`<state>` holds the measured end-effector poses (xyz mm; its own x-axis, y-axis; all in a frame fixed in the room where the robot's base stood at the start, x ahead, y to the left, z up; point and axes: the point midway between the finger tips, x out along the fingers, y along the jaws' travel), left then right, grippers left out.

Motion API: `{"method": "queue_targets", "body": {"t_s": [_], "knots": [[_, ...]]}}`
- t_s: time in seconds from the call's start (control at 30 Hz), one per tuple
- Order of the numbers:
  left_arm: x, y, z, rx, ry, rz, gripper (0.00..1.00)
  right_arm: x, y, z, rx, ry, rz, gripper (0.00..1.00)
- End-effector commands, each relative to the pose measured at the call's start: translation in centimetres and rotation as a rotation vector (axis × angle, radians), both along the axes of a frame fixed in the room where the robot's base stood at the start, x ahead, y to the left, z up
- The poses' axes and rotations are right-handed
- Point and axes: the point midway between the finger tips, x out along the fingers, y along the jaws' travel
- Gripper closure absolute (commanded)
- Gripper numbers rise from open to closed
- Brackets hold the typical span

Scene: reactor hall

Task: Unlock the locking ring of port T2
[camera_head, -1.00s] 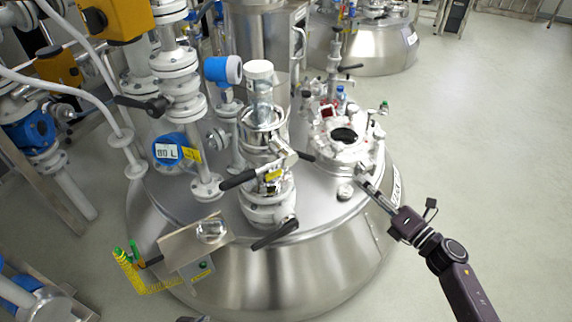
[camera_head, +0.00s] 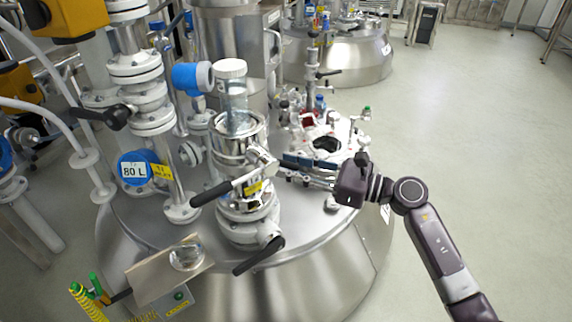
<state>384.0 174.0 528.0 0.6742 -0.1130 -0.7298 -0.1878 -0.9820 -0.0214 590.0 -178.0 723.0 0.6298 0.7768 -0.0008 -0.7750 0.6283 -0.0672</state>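The port in the middle of the vessel lid is a stack of steel flanges with a steel locking ring (camera_head: 240,142). A yellow tag (camera_head: 256,187) hangs on its front; I cannot read it. A black lever handle (camera_head: 210,194) sticks out to the left of the ring's clamp. Whether the fingers hold anything is too small to tell. My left gripper is out of view.
An open port (camera_head: 326,145) with a dark hole lies behind my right gripper. A second black handle (camera_head: 259,256) is low on the stack. A blue 80 L gauge (camera_head: 133,169) and white pipes crowd the left. A metal plate (camera_head: 160,275) sits front left. The floor at right is clear.

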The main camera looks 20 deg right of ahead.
Motion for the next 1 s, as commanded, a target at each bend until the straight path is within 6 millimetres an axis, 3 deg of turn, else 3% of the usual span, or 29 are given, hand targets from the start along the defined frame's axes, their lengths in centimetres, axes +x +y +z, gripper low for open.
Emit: {"method": "queue_targets", "body": {"t_s": [0.4,0.67,1.0], "knots": [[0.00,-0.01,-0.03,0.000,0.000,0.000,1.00,0.73,0.91,-0.01,0.001,0.002,0.000,0.72],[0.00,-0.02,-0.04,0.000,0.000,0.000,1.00,0.72,0.90,-0.01,0.001,0.002,0.000,1.00],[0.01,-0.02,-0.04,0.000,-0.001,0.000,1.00,0.70,0.88,-0.02,0.001,0.002,0.000,1.00]]}}
